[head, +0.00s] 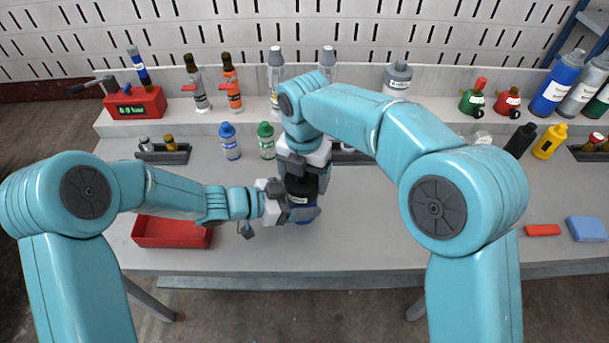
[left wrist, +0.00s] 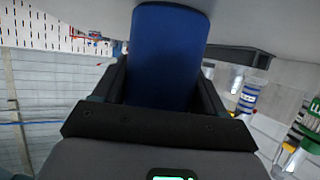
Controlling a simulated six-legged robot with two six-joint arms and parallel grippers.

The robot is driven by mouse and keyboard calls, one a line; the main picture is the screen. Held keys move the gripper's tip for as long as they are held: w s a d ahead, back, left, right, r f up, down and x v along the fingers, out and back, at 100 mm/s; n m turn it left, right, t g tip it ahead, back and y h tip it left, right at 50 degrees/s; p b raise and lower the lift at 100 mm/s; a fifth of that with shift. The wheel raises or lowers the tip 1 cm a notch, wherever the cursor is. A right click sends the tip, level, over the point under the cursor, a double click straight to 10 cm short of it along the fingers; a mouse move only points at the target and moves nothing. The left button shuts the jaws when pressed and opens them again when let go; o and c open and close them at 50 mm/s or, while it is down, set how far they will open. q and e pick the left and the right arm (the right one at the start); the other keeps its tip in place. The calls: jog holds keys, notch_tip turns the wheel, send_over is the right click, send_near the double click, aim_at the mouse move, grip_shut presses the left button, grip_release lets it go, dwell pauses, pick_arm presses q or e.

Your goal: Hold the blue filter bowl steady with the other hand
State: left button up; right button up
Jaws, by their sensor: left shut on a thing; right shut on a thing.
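The blue filter bowl (head: 305,217) stands upright at the middle of the bench, mostly hidden by my grippers. Above it is a black upper part (head: 301,186) with a pale label band near its lower edge. My left gripper (head: 299,206) reaches in from the left and is shut on the bowl. In the left wrist view the blue bowl (left wrist: 168,55) fills the space between the two dark fingers. My right gripper (head: 304,172) comes down from above and is shut on the black upper part.
An empty-looking red tray (head: 172,244) lies left of the bowl. Blue (head: 229,142) and green (head: 266,141) bottles stand behind it. A blue block (head: 587,229) and red piece (head: 542,230) lie at right.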

jog(key=o, duration=1.1)
jog(key=shift+o, duration=0.2)
jog(key=m, duration=0.6)
jog(key=shift+s+d, duration=0.2)
jog(key=m, duration=0.6)
jog(key=shift+s+d, duration=0.1)
jog(key=shift+s, duration=0.15)
jog(key=c, duration=1.1)
jog(key=n, duration=0.6)
jog(key=shift+w, duration=0.25)
jog(key=shift+c, duration=0.2)
